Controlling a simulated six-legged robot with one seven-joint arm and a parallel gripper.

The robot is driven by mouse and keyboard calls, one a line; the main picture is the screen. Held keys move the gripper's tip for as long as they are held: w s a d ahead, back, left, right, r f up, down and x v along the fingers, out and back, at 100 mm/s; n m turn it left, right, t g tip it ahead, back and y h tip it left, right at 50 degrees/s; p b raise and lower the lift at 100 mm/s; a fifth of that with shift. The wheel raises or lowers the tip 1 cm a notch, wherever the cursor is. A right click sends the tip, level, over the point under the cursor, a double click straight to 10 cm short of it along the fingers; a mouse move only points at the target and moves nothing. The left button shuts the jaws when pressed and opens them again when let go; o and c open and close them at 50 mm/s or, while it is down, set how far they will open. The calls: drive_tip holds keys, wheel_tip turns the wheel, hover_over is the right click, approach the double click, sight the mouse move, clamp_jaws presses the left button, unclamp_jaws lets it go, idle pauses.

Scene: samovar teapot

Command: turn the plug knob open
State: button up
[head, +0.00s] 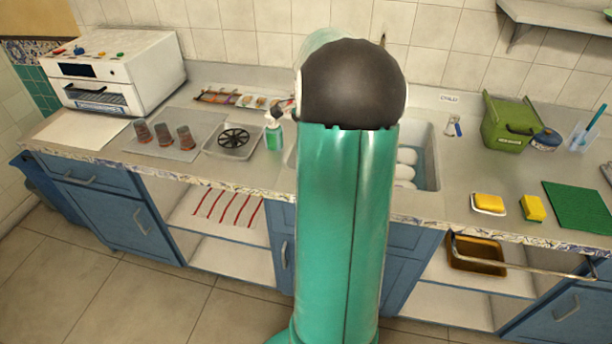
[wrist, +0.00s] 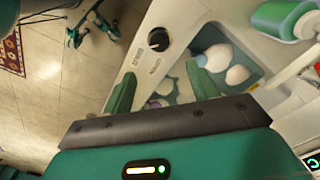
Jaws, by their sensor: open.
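A round black plug knob (wrist: 158,38) sits on the pale sink rim in the wrist view, with small dark lettering beside it. My gripper (wrist: 160,70) shows there with two green fingers spread apart and nothing between them. The knob lies beyond the fingertips, near the middle of the gap, and appears apart from both. In the head view my arm hides the gripper, the knob and part of the sink (head: 427,165).
White dishes (wrist: 238,74) lie in the sink beside the right finger. A green-and-white bottle (wrist: 288,17) is at the upper right. In the head view, a soap bottle (head: 274,134) stands left of my arm; sponges (head: 489,202) and a green bin (head: 508,124) are right.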

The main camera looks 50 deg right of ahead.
wheel_tip(320, 180, down, 12)
drive_tip(key=shift+f, duration=0.1)
drive_tip(key=shift+a, duration=0.1)
drive_tip(key=c, duration=1)
